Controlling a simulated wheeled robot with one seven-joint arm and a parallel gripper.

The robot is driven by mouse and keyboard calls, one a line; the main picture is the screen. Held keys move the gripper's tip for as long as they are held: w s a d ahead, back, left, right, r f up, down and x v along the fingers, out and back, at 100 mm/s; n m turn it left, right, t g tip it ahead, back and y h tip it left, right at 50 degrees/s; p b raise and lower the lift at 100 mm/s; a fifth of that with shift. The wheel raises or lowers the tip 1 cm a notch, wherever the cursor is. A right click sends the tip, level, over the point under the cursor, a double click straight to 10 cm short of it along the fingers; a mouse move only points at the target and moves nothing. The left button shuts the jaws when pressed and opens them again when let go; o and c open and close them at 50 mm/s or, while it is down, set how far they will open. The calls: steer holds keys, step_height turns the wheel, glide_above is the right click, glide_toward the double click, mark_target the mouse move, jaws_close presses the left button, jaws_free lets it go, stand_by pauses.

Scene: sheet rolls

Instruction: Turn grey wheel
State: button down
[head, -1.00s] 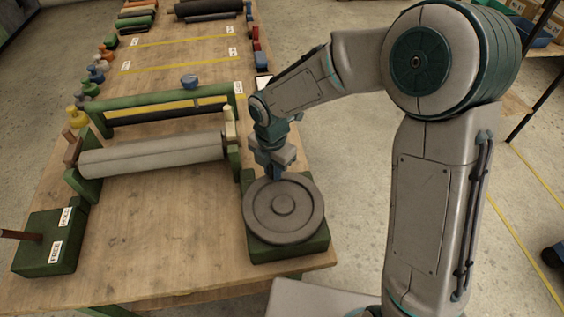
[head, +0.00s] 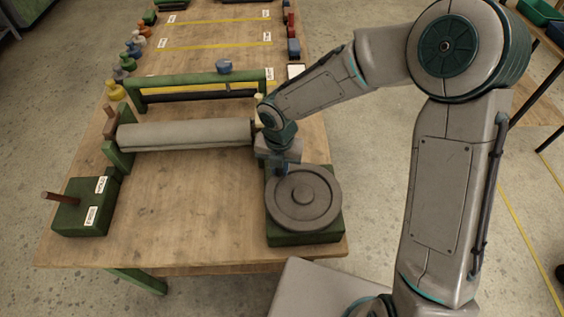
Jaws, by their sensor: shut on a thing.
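The grey wheel (head: 304,198) lies flat on a green block (head: 303,237) at the table's front right corner. It is a round disc with a raised ring and a hub. My gripper (head: 282,170) reaches down to the wheel's far left rim and is shut on it. The fingertips are small and partly hidden by the wrist, so the exact grip does not show clearly.
A grey roll (head: 185,135) lies in a green frame left of my wrist. A green box (head: 87,207) with a brown handle stands at the table's front left. Bare table (head: 195,215) lies between box and wheel. Coloured knobs line the left edge.

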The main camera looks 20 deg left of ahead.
stand_by(0.4)
steer(key=c, duration=1.3)
jaws_free()
step_height(320, 180, up, 14)
steer(key=shift+f, duration=0.1)
